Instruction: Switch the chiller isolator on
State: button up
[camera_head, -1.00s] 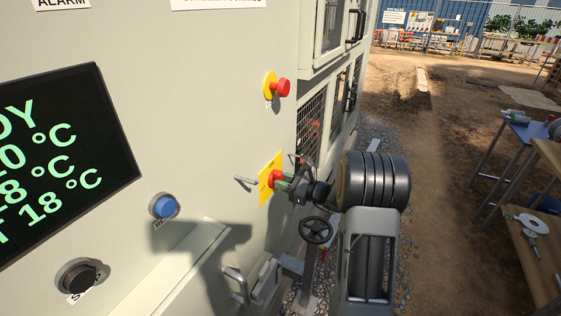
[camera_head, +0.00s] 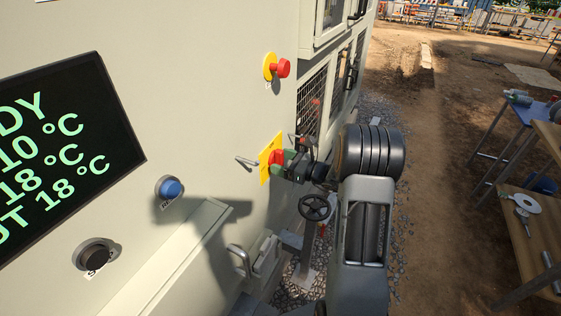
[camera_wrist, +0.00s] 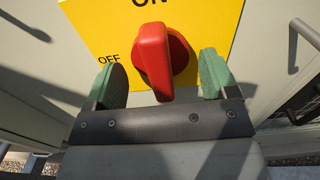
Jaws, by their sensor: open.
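The chiller isolator is a red rotary handle (camera_wrist: 154,62) on a yellow plate (camera_wrist: 95,28), and it also shows on the panel in the head view (camera_head: 275,158). The plate reads "ON" at the top and "OFF" at the left. The handle's grip stands close to upright in the wrist view, slightly tilted. My gripper (camera_wrist: 163,82) is open, with one green fingertip pad on each side of the handle and visible gaps to it. In the head view my gripper (camera_head: 287,161) is right at the plate and hides part of the handle.
A red emergency button (camera_head: 283,68) sits above the isolator. A display (camera_head: 65,150), a blue button (camera_head: 171,188) and a black knob (camera_head: 96,256) are to the left. A handwheel (camera_head: 314,207) is just below my gripper. Tables (camera_head: 535,215) stand at the far right.

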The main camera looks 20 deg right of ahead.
jog(key=v, duration=0.7)
dwell(0.4)
